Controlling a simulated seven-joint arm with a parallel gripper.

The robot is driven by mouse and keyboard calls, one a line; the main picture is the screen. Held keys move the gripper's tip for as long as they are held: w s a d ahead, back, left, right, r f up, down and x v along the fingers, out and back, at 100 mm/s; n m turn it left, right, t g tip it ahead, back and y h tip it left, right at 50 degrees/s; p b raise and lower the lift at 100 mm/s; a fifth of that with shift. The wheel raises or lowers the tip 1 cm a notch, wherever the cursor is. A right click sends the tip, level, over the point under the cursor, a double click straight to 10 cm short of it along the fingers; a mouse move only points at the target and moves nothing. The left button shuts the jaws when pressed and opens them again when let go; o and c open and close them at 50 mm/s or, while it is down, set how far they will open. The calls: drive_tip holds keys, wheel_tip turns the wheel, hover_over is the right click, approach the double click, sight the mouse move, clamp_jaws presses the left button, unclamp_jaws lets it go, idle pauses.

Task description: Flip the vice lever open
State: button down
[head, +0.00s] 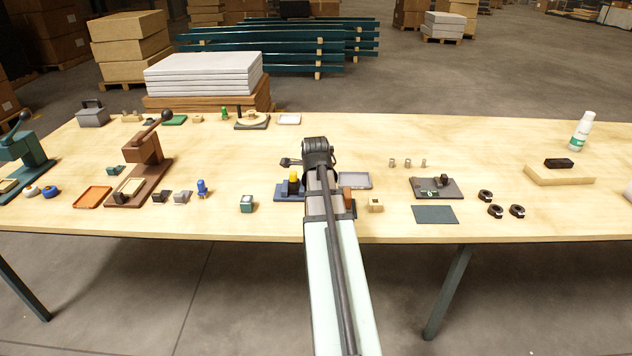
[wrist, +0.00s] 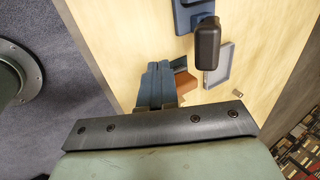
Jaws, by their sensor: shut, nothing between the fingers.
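A blue fixture (head: 285,195), which looks like the vice, stands on the table just left of my arm in the head view. A yellow piece with dark parts sits on it. In the wrist view a blue base (wrist: 190,16) shows at the top, with a dark rounded handle (wrist: 207,46) that may be the lever. My gripper (wrist: 157,88) is shut and empty, below and left of the handle in that view and apart from it. In the head view my arm hides the fingers and part of the fixture.
A brown block (head: 348,198) stands close to my arm's right side. A grey tray (head: 355,181) lies behind it, and a small tan block (head: 376,205) to its right.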

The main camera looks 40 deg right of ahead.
drive_tip(key=w+d, duration=0.3)
drive_tip(key=shift+w+d+f, duration=0.15)
drive_tip(key=shift+w+f, duration=0.05)
drive_tip(key=shift+f, duration=0.2)
drive_tip(key=shift+w+d+r, duration=0.2)
drive_tip(key=shift+r, duration=0.15)
